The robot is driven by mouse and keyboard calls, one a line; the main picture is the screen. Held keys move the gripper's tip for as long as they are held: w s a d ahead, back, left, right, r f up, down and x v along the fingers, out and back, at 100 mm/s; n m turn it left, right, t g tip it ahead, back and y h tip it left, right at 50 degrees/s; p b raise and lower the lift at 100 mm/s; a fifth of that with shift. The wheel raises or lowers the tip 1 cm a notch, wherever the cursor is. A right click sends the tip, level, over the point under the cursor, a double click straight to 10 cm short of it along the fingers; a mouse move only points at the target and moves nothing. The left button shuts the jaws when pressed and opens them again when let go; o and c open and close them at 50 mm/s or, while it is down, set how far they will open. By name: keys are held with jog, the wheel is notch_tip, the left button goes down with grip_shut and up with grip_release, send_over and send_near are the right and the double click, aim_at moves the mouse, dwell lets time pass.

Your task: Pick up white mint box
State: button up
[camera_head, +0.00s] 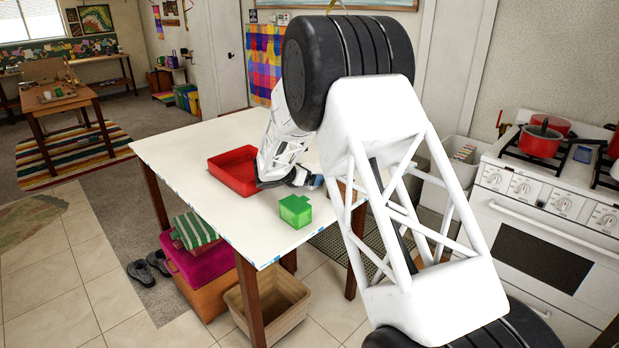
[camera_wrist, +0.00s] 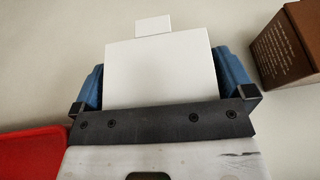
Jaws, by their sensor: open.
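The white mint box (camera_wrist: 160,72) lies between my gripper's two blue fingers in the wrist view. It has a flat white face and a smaller white piece (camera_wrist: 154,25) at its far end. My gripper (camera_wrist: 161,80) is open, with one finger on each side of the box; I cannot tell whether either finger touches it. In the head view my gripper (camera_head: 312,181) is low over the white table (camera_head: 190,148), and the arm hides the white box there.
A red tray (camera_head: 229,172) is left of my gripper; its edge also shows in the wrist view (camera_wrist: 32,155). A green box (camera_head: 295,211) stands nearer the table's front edge. A brown printed box (camera_wrist: 290,48) is close on the right in the wrist view.

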aim_at(309, 168)
jog(key=shift+c, duration=0.3)
jog(key=c, duration=0.6)
jog(key=shift+r, duration=5.05)
